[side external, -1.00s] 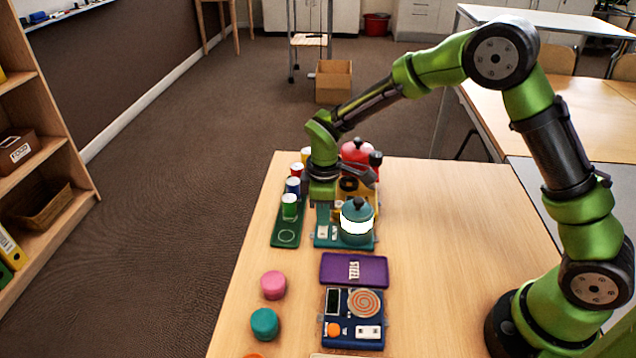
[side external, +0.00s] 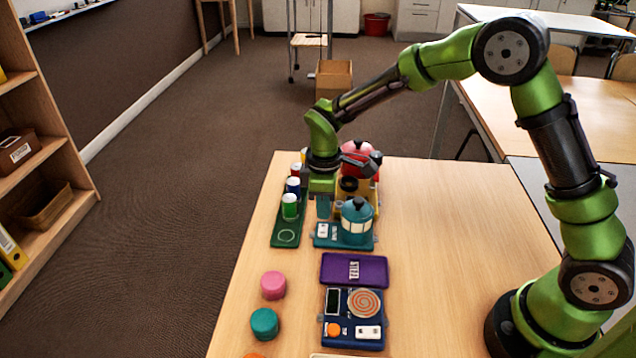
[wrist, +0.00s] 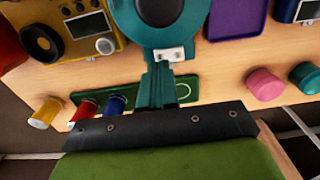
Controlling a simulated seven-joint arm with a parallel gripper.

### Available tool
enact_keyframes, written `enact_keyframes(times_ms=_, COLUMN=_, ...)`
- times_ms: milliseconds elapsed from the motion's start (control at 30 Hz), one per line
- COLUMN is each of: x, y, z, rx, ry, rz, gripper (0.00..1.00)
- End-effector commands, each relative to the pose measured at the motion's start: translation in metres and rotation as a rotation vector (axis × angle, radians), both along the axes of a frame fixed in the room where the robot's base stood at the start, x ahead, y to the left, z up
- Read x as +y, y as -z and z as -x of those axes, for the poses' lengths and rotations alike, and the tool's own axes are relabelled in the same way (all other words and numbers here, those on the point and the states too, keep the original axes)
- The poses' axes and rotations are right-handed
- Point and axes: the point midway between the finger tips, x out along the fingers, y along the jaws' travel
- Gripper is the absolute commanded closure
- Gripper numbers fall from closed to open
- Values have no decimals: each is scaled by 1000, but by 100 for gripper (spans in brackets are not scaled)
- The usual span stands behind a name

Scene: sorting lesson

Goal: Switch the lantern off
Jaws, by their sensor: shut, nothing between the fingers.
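The teal lantern (side external: 357,212) stands upright on a teal base near the table's left edge. Its side panels look pale cream and unlit. A white switch plate (side external: 322,230) sits on the base to the left of the lantern body. In the wrist view the round lantern top (wrist: 128,28) is at the upper middle, with the switch (wrist: 170,54) just below it. My gripper (side external: 323,213) is shut and empty, pointing down just above the switch plate. Its fingertips (wrist: 160,68) are close beside the switch in the wrist view; I cannot tell whether they touch it.
A green tray (side external: 286,236) with several coloured cans is left of the lantern. A yellow device (wrist: 78,42) and a red object (side external: 356,152) stand behind. A purple tray (side external: 340,272) and a blue panel (side external: 343,344) lie in front. The table's right side is clear.

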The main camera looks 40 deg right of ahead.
Motion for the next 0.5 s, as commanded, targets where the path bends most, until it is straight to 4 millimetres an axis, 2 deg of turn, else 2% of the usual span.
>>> enact_keyframes(times_ms=500, x=0, y=-40, z=0, rx=-1, ry=0, rz=0, gripper=100)
